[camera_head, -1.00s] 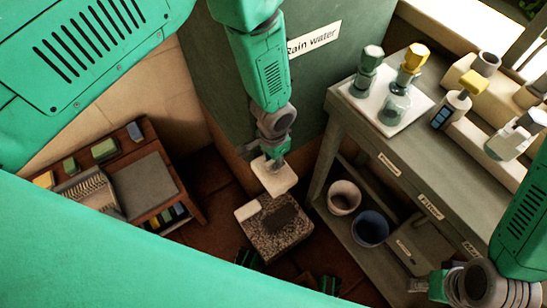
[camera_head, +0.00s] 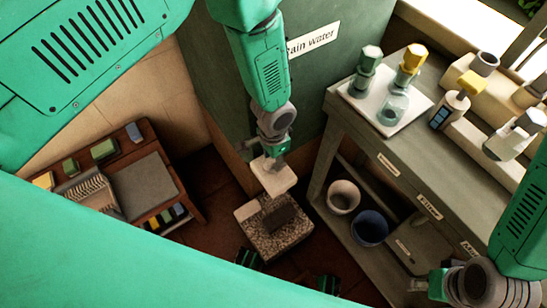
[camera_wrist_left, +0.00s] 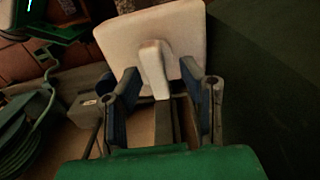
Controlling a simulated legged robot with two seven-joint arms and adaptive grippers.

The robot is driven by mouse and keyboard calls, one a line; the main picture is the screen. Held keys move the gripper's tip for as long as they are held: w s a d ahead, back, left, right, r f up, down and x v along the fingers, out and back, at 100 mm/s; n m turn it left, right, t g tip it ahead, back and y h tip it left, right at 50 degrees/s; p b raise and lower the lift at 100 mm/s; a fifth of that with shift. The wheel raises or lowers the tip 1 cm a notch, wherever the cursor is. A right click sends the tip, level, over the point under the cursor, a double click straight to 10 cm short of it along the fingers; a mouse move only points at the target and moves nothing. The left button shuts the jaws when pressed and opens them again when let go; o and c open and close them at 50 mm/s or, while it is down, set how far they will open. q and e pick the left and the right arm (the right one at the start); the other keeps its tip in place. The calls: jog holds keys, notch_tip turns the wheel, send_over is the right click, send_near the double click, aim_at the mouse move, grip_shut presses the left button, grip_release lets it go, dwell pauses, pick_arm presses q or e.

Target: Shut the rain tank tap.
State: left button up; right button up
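The dark green rain tank (camera_head: 230,60), with a "Rain water" label, stands behind my left arm in the head view. My left gripper (camera_head: 272,158) is low in front of it, over a cream square piece (camera_head: 273,180). In the left wrist view the left gripper (camera_wrist_left: 160,72) has its fingers apart. A raised bar on the cream piece (camera_wrist_left: 192,35) shows between them, with gaps on both sides. I cannot tell whether this piece belongs to the tap; no tap is clearly visible. My right gripper (camera_head: 425,286) is at the lower right, its fingers unclear.
A speckled block (camera_head: 270,243) is below the left gripper. A grey bench (camera_head: 345,120) to the right carries a white tray (camera_head: 353,104) and bottles; buckets (camera_head: 369,228) stand on its lower shelf. A wooden rack (camera_head: 186,208) is at left.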

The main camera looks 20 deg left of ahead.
pick_arm(q)
jog(key=shift+s, duration=0.1)
notch_tip(320, 180, up, 12)
dwell(0.5)
jog(key=shift+f, duration=0.1)
